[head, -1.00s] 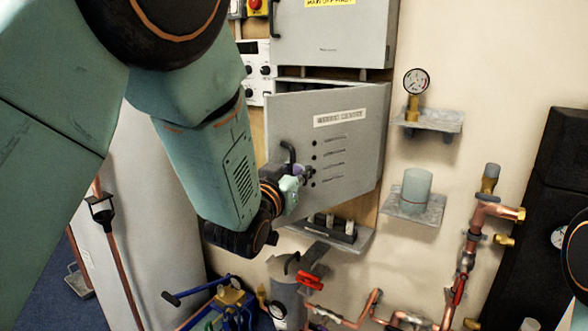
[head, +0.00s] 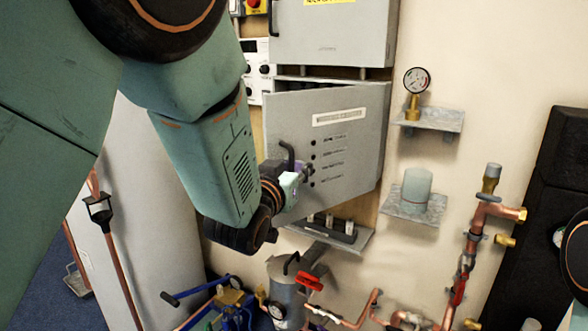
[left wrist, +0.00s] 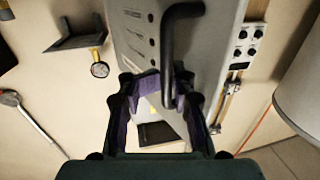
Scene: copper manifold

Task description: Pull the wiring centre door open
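The wiring centre door (head: 350,150) is a grey panel with a white label, several dark holes and lines of small print. It stands ajar, its left edge swung out from the wall and its right edge by the hinge side. Its black bar handle (head: 288,153) is near the left edge and shows large in the left wrist view (left wrist: 180,12). My left gripper (head: 303,174) is at the handle's lower part. In the left wrist view its purple-padded fingers (left wrist: 166,90) lie on both sides of the handle and appear closed on it. My right gripper is not in view.
Another grey cabinet (head: 330,35) hangs directly above the door. A shelf with a gauge (head: 416,88) and one with a glass cup (head: 417,187) are on the wall at right. A small ledge (head: 345,238), a grey cylinder (head: 287,288) and copper pipes (head: 465,265) are below.

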